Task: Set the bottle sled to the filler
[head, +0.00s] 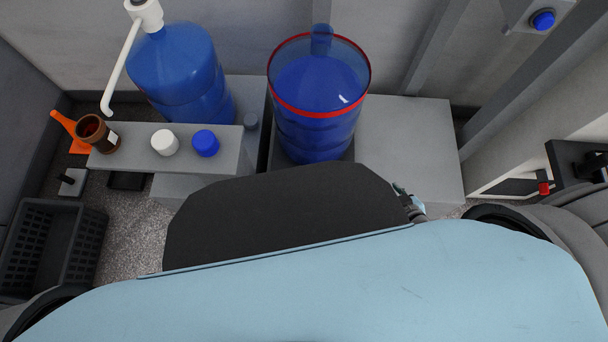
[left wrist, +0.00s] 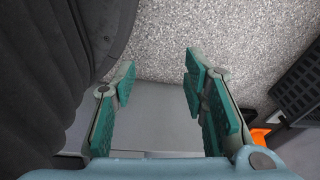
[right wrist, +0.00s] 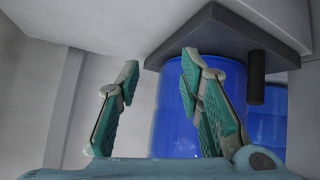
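A large blue bottle (head: 315,130), with a clear red-rimmed band around its upper part, stands upright at the back centre in the head view. Its base, and any sled under it, is mostly hidden behind my body. I cannot tell which part is the filler. In the right wrist view, a blue surface (right wrist: 172,125) shows beyond a grey slab (right wrist: 215,35) with a dark peg (right wrist: 255,80). My right gripper (right wrist: 158,75) is open and empty, apart from them. My left gripper (left wrist: 160,72) is open and empty over the floor; the head view does not show it.
A second blue bottle with a pump (head: 178,70) stands back left. A grey shelf (head: 125,160) holds a brown jar (head: 97,134), white cap (head: 165,142) and blue cap (head: 205,143). A dark crate (head: 52,245) is at left. A grey block top (head: 410,140) is clear at right.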

